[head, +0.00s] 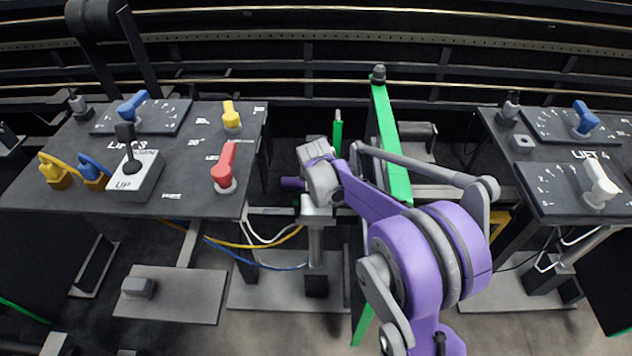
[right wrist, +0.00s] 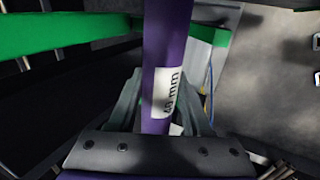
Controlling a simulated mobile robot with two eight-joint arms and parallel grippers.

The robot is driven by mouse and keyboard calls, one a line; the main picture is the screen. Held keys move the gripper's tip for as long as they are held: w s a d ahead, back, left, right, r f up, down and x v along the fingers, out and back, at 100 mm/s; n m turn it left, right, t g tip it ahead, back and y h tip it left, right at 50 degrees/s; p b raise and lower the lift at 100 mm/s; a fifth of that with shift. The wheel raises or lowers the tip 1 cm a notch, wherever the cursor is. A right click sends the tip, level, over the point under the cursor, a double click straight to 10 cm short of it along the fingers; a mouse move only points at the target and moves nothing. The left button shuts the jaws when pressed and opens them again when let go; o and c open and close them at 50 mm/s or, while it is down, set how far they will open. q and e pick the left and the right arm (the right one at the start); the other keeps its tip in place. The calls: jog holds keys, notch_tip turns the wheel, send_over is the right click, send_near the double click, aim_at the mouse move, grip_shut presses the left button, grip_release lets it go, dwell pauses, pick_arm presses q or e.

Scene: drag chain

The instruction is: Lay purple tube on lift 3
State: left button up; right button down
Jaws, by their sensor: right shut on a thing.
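The purple tube (right wrist: 166,35) runs up the right wrist view, with a white label ending in "0 mm" near my fingers. My right gripper (right wrist: 160,108) is shut on it, with one finger on each side. In the head view, my right arm reaches from the lower right to the middle. A short purple piece (head: 293,184), likely the tube's end, shows left of my wrist; my arm hides the rest. A grey post with a pale top (head: 316,213) stands just below my wrist; whether the tube touches it, I cannot tell. My left gripper is not in view.
A dark control panel (head: 190,180), its label partly readable as a lift, stands left with levers and knobs. The lift 4 panel (head: 555,205) stands right. A green bar (head: 391,140) rises beside my arm. Blue and yellow cables (head: 262,244) hang near the post.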

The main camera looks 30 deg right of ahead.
jog(key=shift+f+b, duration=0.95)
jog(key=shift+f, duration=0.85)
jog(key=shift+c, duration=1.3)
grip_release()
jog(key=p+v, duration=0.2)
jog(key=v, duration=0.9)
jog(key=shift+f, duration=0.1)
